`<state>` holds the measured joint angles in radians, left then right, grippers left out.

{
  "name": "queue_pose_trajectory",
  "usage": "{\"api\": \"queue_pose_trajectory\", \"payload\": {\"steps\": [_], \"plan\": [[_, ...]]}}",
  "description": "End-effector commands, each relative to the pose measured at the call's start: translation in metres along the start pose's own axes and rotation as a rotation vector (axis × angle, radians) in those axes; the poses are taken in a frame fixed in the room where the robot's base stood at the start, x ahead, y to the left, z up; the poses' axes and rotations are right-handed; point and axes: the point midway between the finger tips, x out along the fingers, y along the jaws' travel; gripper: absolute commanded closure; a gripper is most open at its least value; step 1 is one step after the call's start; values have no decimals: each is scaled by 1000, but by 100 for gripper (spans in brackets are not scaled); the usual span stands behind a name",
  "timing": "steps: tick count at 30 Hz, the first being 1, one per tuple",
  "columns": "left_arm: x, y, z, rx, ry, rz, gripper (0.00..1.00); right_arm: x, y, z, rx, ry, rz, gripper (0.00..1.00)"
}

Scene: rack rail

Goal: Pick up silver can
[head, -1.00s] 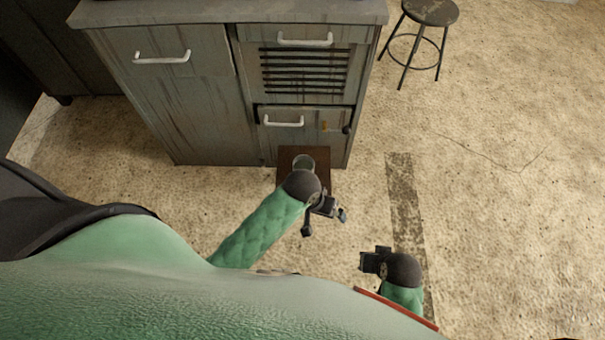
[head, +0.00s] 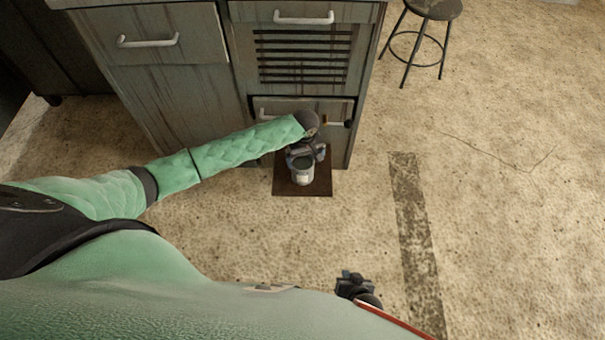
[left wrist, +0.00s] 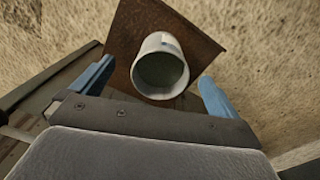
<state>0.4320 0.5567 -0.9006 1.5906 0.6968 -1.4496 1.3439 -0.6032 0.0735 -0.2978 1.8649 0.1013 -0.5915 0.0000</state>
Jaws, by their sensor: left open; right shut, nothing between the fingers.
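The silver can (head: 303,177) stands upright on a brown mat (head: 286,188) on the floor in front of the cabinet. In the left wrist view the can (left wrist: 160,68) shows its round, open-looking top between the fingertips. My left gripper (head: 303,160) is at the can, with its blue fingers (left wrist: 155,88) open on either side. I cannot tell whether the fingers touch the can; in the left wrist view gaps show on both sides. My right gripper (head: 352,280) is low in the head view, shut and empty, well away from the can.
A grey wooden cabinet (head: 180,90) with white handles stands right behind the mat. A dark round stool (head: 432,10) stands at the upper right. The floor (head: 500,220) to the right is clear, with a dark worn strip (head: 412,215).

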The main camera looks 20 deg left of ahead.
Motion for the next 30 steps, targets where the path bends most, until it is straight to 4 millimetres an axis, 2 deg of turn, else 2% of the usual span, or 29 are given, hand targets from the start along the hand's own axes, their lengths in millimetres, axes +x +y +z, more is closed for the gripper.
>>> {"api": "queue_pose_trajectory", "payload": {"steps": [1,3,7,19,27,30], "plan": [[3,-3,-12,-26,6,-10,1,6,1,6,1,6,-1,100],[4,-6,-22,-52,10,-18,1,9,1,10,1,14,-2,100],[9,-8,-29,-74,12,-24,1,12,1,12,2,20,-3,100],[40,-8,-28,-74,12,-24,1,16,2,15,2,21,-2,100],[76,-6,-25,-74,11,-24,1,21,3,20,3,21,-2,100],[82,-6,-25,-74,12,-23,1,21,3,20,3,21,-2,100]]}}
